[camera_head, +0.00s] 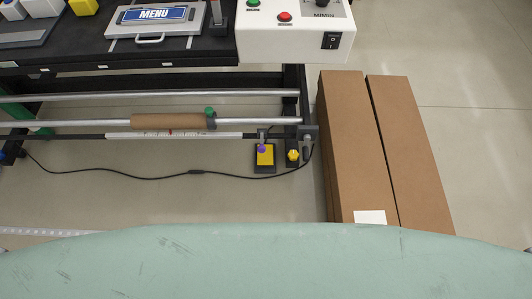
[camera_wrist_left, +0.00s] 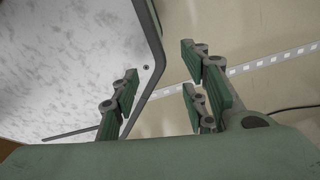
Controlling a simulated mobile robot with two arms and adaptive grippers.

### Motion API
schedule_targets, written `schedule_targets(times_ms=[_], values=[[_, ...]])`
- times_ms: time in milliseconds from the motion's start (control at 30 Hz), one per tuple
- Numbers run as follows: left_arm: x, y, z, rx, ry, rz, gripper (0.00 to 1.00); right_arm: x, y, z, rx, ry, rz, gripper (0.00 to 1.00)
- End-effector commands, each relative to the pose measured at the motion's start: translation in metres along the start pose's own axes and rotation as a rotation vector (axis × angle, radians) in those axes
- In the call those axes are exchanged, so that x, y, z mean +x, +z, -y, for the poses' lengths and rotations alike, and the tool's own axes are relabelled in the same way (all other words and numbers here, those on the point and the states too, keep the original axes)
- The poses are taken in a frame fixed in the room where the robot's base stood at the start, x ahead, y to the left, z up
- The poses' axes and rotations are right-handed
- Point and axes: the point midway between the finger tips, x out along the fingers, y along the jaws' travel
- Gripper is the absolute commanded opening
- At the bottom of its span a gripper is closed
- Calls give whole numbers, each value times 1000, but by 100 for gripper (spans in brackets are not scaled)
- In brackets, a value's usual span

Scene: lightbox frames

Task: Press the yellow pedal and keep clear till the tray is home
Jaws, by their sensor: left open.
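The yellow pedal (camera_head: 265,157) sits on a dark base on the floor, below the right end of the bench frame. A small purple part shows at its top edge. A grey tray-like plate (camera_head: 186,29) with a blue MENU label and a handle lies on the black bench top; I cannot tell whether it is the task's tray. My left gripper (camera_wrist_left: 160,90) shows only in the left wrist view, open and empty, its green-padded fingers apart above the floor beside a pale mottled panel (camera_wrist_left: 75,60). The pedal is not seen there. My right gripper is not in view.
A yellow knob (camera_head: 293,155) on a dark base stands just right of the pedal. Long brown boxes (camera_head: 350,140) lie further right. A black cable (camera_head: 120,178) crosses the floor. A control box (camera_head: 298,35) with buttons is above. Floor in front of the pedal is clear.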

Motion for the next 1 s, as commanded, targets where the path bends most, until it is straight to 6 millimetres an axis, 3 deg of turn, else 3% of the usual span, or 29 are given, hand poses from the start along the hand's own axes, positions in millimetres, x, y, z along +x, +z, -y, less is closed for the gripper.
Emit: schedule_targets(times_ms=[133, 600, 1000], values=[[0, 0, 0, 0, 0, 0, 40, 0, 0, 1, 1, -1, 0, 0], [0, 0, 0, 0, 0, 1, 0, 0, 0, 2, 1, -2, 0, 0], [0, 1, 0, 1, 1, 1, 0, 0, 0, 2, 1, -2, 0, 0]])
